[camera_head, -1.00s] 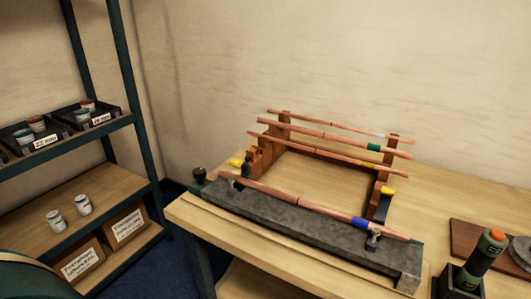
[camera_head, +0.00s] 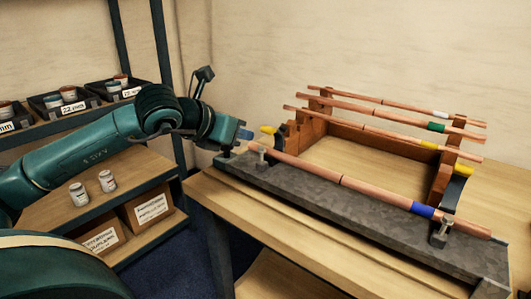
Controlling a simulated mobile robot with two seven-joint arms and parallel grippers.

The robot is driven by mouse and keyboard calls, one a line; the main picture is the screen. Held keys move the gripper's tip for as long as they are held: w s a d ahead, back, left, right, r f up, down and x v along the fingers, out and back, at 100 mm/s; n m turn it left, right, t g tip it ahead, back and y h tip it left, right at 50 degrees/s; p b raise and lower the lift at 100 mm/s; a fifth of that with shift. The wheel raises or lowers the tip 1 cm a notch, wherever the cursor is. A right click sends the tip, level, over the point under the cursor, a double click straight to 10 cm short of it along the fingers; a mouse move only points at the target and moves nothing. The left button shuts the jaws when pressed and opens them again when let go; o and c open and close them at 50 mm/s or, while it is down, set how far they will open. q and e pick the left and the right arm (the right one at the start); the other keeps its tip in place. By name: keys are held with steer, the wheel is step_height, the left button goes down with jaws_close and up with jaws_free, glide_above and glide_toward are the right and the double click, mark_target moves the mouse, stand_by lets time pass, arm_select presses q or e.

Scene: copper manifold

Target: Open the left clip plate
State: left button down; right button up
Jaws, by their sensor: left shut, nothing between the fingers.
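The left clip (camera_head: 262,156) is a small grey metal piece standing at the left end of a dark grey stone-like block, next to the copper pipe (camera_head: 320,176) lying along it. I cannot tell from this view how its plate sits. A similar right clip (camera_head: 440,232) holds near the pipe's blue band. My left gripper (camera_head: 246,134) comes in from the left, above and behind the block's left end. It is shut and empty, a little above and left of the left clip, apart from it. My right gripper is not in view.
The grey block (camera_head: 370,215) lies along the front of the wooden workbench (camera_head: 290,236). Shelving (camera_head: 110,180) with tubs and boxes stands left.

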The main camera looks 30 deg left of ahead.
mark_target(278, 133)
arm_select(q)
steer(key=shift+y, duration=0.3)
steer(key=p+x, duration=0.1)
steer(key=x, duration=0.2)
steer(key=p+x, duration=0.2)
steer(key=x, duration=0.1)
steer(key=a+p+x, duration=0.1)
steer(key=x, duration=0.2)
steer(key=shift+w+r, duration=0.15)
steer(key=shift+w, duration=0.35)
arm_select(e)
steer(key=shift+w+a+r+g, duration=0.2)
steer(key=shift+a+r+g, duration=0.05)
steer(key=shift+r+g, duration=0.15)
